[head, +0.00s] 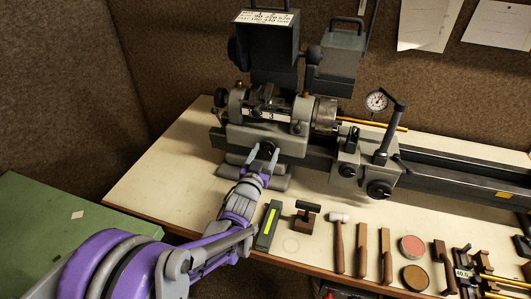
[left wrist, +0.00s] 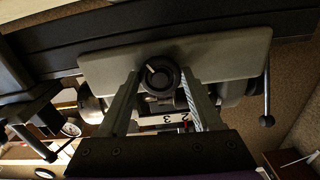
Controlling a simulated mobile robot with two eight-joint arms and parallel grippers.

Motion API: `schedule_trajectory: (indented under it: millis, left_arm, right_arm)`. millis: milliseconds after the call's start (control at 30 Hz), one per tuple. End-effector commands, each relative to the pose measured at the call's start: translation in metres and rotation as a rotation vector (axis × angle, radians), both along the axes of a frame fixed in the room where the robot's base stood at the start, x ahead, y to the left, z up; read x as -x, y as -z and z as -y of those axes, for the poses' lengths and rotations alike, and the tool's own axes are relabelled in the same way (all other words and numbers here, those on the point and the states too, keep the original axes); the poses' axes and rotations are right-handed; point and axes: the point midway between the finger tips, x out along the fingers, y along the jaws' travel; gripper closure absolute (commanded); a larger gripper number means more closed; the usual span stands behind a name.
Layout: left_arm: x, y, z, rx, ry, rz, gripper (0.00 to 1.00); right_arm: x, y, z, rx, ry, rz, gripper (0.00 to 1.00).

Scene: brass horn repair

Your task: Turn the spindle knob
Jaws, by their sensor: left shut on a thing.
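The spindle knob (left wrist: 160,80) is a round dark knob with a pale mark on a grey panel in the left wrist view. In the head view the knob (head: 267,147) is small and partly hidden by my fingers at the front of the lathe headstock (head: 285,140). My left gripper (head: 264,156) reaches up to it from the front. In the left wrist view the fingers of my left gripper (left wrist: 160,77) stand on either side of the knob and are shut on it. My right gripper is in neither view.
The lathe carriage (head: 362,165) stands right of the headstock. A green cabinet top (head: 50,220) is at left.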

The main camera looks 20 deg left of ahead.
Motion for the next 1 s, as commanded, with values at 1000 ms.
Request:
schedule_trajectory:
  millis: [1000]
  left_arm:
    - [0.001,0.003,0.001,0.508,0.000,-0.019,0.89]
  right_arm:
    - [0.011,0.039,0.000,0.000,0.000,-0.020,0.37]
